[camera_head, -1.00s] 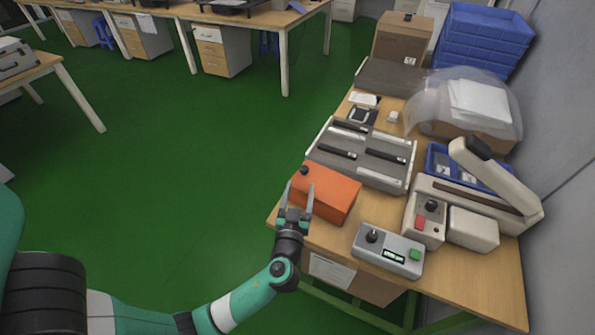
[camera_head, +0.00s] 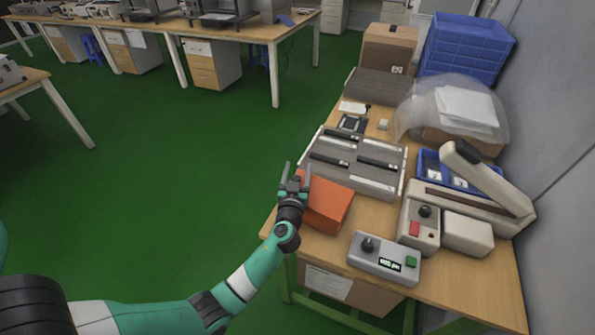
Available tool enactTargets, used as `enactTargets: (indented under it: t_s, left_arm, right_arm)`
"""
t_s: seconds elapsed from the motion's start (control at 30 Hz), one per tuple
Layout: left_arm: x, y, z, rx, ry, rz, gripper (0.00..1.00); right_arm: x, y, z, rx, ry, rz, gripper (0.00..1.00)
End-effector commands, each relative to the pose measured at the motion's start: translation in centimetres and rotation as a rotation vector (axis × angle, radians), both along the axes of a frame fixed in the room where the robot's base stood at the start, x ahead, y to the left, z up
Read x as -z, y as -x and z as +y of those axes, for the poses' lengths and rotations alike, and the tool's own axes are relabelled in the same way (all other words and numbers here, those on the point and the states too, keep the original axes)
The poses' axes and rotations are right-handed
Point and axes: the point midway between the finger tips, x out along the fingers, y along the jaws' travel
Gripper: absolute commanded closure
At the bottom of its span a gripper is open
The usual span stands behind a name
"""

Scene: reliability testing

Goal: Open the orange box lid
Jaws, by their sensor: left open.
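The orange box (camera_head: 328,205) sits near the left edge of the wooden table, and its lid looks closed. My left gripper (camera_head: 295,172) is at the box's left end, its fingers pointing away from me. The fingers are apart with nothing seen between them. The gripper covers part of the box's left side, including the dark knob area, so I cannot tell whether it touches the box. My right gripper is not in view.
A grey control box (camera_head: 384,258) with a black knob and green button stands in front right of the orange box. A grey slotted fixture (camera_head: 352,162) lies right behind it. A beige lever press (camera_head: 465,205) stands to the right. Green floor is open at left.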

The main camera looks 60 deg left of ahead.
Motion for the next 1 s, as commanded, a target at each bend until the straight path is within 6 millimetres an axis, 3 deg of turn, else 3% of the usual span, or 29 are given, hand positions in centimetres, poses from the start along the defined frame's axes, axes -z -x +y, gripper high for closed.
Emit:
enactTargets:
  t_s: [0.07, 0.43, 1.0]
  left_arm:
    - [-0.01, 0.01, -0.02, 0.000, 0.000, 0.000, 0.34]
    - [-0.01, 0.02, -0.06, 0.000, 0.000, 0.000, 0.99]
    - [0.00, 0.02, -0.06, 0.000, 0.000, 0.000, 1.00]
  right_arm:
    - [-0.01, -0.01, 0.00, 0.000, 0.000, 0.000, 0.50]
    - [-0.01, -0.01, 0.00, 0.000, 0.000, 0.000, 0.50]
    - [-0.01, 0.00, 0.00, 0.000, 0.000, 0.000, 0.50]
